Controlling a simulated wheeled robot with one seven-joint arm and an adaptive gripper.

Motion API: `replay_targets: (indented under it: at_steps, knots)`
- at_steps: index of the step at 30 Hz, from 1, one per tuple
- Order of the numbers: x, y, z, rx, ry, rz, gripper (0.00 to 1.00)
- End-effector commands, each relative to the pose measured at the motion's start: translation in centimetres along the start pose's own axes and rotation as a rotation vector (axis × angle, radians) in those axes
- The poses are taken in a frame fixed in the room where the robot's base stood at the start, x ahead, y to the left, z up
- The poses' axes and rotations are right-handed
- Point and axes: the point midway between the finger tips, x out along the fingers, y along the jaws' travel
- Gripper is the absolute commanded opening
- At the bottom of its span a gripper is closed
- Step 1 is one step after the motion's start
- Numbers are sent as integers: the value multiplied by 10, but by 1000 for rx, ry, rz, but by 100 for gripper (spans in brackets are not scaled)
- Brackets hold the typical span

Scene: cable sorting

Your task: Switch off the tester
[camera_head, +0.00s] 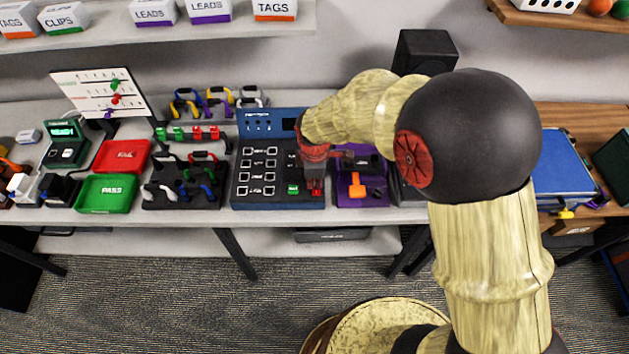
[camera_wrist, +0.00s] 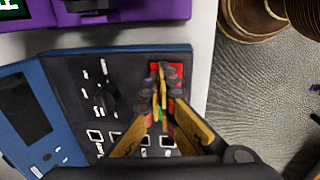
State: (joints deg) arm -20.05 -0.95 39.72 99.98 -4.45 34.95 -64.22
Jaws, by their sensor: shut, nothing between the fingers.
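The tester is a dark panel (camera_head: 238,193) with a blue upright back (camera_head: 256,118), standing on the bench in the middle of the head view. It has white-outlined squares, a green button (camera_head: 293,189) and a red switch area near its front right corner. In the wrist view the tester (camera_wrist: 75,75) shows a dark knob (camera_wrist: 107,97), and the red switch (camera_wrist: 178,68) lies partly hidden behind my fingertips. My gripper (camera_head: 315,181) is shut and empty, pointing down over the red switch. I cannot tell whether the fingertips touch it. The switch's position is hidden.
A purple unit with an orange lever (camera_head: 357,188) stands close on the right. A black rack of leads (camera_head: 182,193), a green tray (camera_head: 107,193) and a red tray (camera_head: 121,155) are on the left. A shelf with labelled boxes (camera_head: 153,12) hangs above.

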Motion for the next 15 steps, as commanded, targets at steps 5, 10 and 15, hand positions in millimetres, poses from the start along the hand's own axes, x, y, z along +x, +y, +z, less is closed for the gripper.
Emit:
replay_targets:
  at_steps: [5,10,15]
  knots:
    - [0,-11,0,-1,-3,-8,0]
    - [0,-16,1,-1,-2,-7,0]
    - [-1,-16,0,0,-2,-6,0]
